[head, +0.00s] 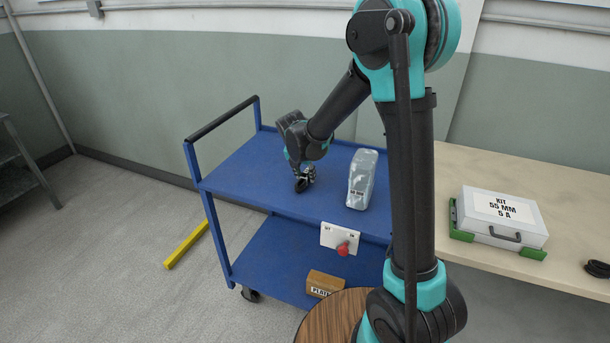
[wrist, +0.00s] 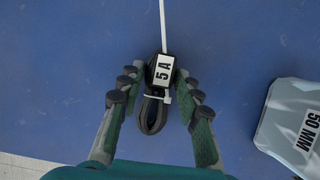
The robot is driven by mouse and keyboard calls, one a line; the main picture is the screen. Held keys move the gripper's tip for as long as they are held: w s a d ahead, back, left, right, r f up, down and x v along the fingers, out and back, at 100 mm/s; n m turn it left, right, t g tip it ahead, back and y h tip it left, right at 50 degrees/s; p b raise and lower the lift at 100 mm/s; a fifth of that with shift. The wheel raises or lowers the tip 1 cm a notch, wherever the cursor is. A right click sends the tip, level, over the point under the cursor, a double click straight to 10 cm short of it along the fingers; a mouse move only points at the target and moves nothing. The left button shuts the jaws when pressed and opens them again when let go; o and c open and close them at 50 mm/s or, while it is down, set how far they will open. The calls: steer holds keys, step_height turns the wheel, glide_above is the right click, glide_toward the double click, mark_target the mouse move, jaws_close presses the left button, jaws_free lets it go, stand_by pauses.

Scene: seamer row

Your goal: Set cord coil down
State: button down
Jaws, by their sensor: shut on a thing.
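The cord coil (wrist: 152,115) is a bundle of black cord with a white tag reading 5 A and a pale tie running up from it. My gripper (wrist: 154,92) is shut on it, with a finger on each side. In the head view my gripper (head: 304,178) points down over the top shelf of the blue cart (head: 245,175), left of its middle. The dark coil (head: 300,186) shows under the fingers, at or very close to the shelf surface. I cannot tell whether it touches.
A clear grey bag (head: 361,180), marked 50 MM in the wrist view (wrist: 295,125), stands right of my gripper. A white plate with a red knob (head: 343,248) is on the cart's front edge. A kit case (head: 500,215) sits on the bench. The shelf's left side is clear.

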mark_target(300, 182)
steer(key=c, duration=1.1)
jaws_free()
steer(key=shift+o, duration=0.2)
steer(key=v, duration=1.2)
